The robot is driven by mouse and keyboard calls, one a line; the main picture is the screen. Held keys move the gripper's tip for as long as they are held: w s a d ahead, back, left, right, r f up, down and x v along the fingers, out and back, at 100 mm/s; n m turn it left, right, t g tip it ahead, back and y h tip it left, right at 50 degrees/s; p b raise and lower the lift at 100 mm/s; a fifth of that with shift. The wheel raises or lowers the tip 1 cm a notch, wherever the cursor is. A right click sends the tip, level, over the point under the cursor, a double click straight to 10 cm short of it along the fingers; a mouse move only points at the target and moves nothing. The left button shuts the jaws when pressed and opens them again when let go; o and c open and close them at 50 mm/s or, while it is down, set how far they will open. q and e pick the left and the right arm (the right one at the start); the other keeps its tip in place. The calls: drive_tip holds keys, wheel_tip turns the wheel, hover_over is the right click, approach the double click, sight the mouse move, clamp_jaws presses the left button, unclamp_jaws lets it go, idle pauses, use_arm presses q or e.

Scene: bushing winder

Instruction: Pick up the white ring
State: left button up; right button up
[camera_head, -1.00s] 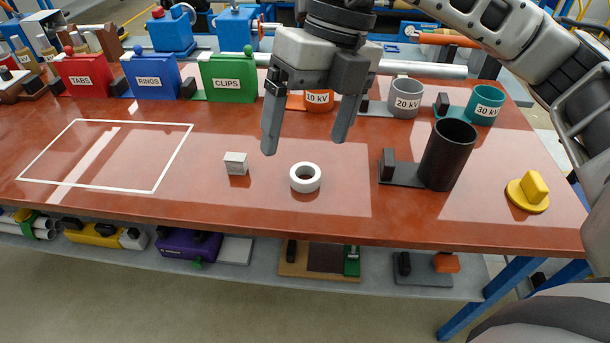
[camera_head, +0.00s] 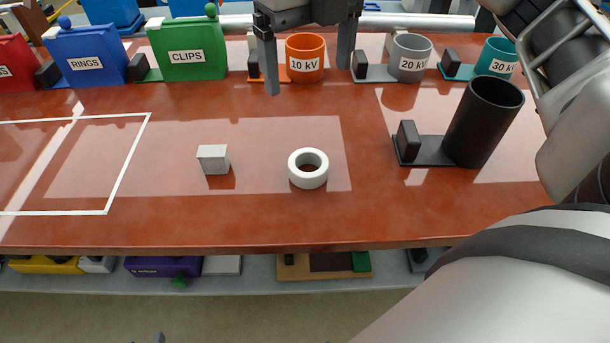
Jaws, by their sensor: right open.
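The white ring (camera_head: 308,169) lies flat on the red-brown table, its hole facing up, right of a small light grey block (camera_head: 213,159). My right gripper (camera_head: 308,80) is at the top of the picture, its two fingers spread apart with nothing between them. It is apart from the ring and shows above it in the picture, with the orange 10 kV cup seen between the fingers. My left gripper is not clearly in view.
A black cylinder (camera_head: 485,122) on a base stands right of the ring. Labelled bins, RINGS (camera_head: 88,54) and CLIPS (camera_head: 187,50), and cups, 10 kV (camera_head: 305,52) and 20 kV (camera_head: 410,64), line the back. A white outline (camera_head: 128,165) marks the table at left. Table around the ring is clear.

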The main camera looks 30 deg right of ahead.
sight(309, 155)
wheel_tip(309, 155, down, 17)
drive_tip(key=shift+s+r, duration=0.1)
drive_tip(key=c, duration=1.1)
